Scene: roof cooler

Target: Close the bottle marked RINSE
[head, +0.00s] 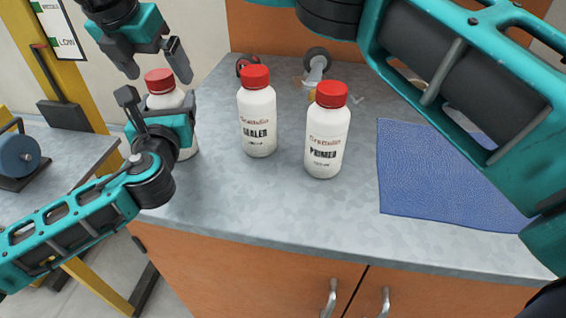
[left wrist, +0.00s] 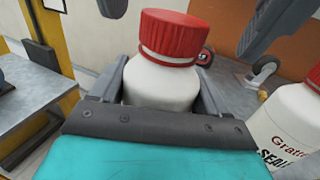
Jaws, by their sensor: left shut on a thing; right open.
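A white bottle with a red cap (head: 159,81) stands at the left end of the counter; its label is hidden. My left gripper (head: 160,108) is shut around this bottle's body (left wrist: 160,84), below the cap. In the left wrist view the red cap (left wrist: 180,35) sits on the bottle's top, with a pale band and a thin red ring under it. My right gripper (head: 160,73) is open just above the cap, its fingers apart on either side; they also show at the top of the left wrist view (left wrist: 190,16).
A white bottle marked SEALER (head: 257,122) and one marked PRIMER (head: 325,137) stand to the right, both with red caps. A blue mat (head: 430,165) lies farther right. A caster wheel (head: 316,63) sits at the back. The counter (head: 240,205) is clear in front.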

